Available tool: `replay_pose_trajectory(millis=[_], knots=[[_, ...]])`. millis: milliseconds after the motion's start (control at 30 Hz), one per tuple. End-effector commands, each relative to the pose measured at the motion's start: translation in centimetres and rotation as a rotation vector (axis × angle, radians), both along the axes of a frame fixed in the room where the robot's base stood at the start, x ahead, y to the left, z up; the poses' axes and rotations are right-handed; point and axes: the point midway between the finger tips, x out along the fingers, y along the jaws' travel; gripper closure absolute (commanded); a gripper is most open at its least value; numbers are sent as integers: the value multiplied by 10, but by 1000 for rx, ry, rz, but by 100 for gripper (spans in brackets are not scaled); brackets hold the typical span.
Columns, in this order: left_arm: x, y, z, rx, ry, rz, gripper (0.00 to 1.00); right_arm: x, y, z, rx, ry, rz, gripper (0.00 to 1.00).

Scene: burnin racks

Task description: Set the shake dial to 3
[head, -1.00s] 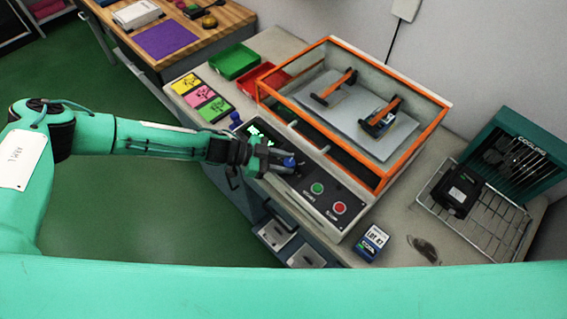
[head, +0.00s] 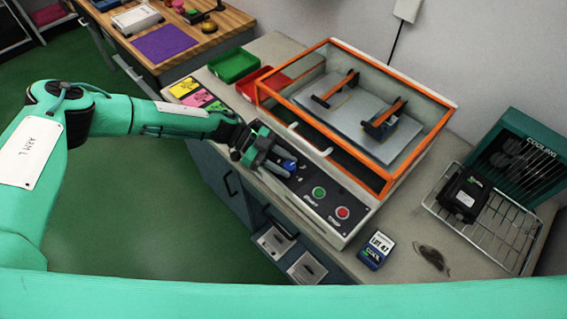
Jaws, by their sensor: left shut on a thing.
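The shaker's black control panel (head: 329,196) runs along the front of the orange-framed box. A blue dial (head: 289,165) sits on it, left of a green button (head: 319,193) and a red button (head: 343,212). My left gripper (head: 282,167) is at the dial, with its fingers closed around it. The gripper covers part of the dial and the left part of the panel. The dial's pointer and numbers are too small or hidden to read. My right gripper is not in view.
The box (head: 449,112) with its orange rim holds a grey plate with clamps. Green (head: 233,66) and red (head: 247,92) trays stand behind left.

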Motion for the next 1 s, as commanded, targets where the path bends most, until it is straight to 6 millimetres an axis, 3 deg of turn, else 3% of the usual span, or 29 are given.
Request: replay_pose_trajectory(millis=[200, 233, 333, 733, 1000], knots=[[1, -1, 1, -2, -1, 1, 89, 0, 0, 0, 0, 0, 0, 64], [1, -1, 1, -2, -1, 1, 65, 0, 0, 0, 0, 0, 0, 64], [0, -1, 1, -2, -1, 1, 45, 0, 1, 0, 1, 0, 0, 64], [3, 7, 2, -1, 0, 3, 45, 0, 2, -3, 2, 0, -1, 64], [23, 53, 20, 0, -4, 5, 45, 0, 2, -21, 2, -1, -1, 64]])
